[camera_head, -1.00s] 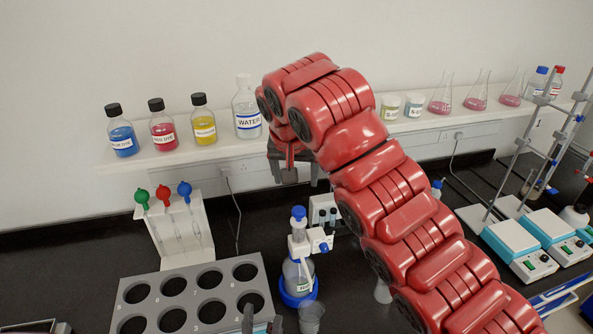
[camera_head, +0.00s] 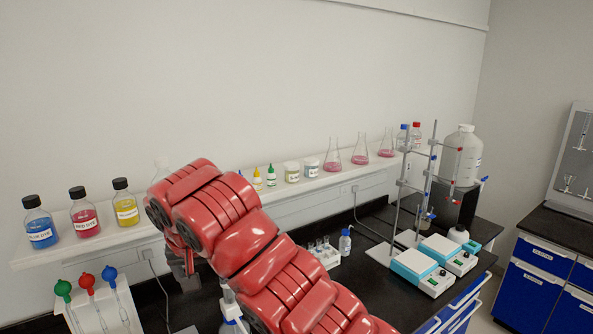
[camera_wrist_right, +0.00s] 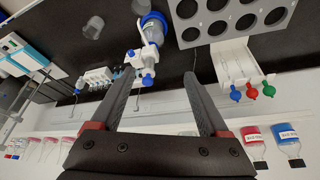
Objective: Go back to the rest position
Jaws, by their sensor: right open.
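My red right arm crosses the head view from the lower right up to the left. Its right gripper (camera_head: 187,270) hangs below the wrist in front of the shelf, partly hidden by the arm. In the right wrist view the two dark fingers (camera_wrist_right: 157,78) are spread apart with nothing between them. Beyond them in that view are a blue-and-white dispenser bottle (camera_wrist_right: 150,45), a grey rack with round holes (camera_wrist_right: 222,38) and a white pipette stand (camera_wrist_right: 235,65). My left gripper is not in view.
A wall shelf (camera_head: 318,182) holds dye bottles at left, jars and pink flasks at right. Hotplates (camera_head: 414,264) with a metal stand sit on the black bench at right. A pipette stand (camera_head: 104,300) is at lower left. Blue cabinets (camera_head: 540,280) stand at far right.

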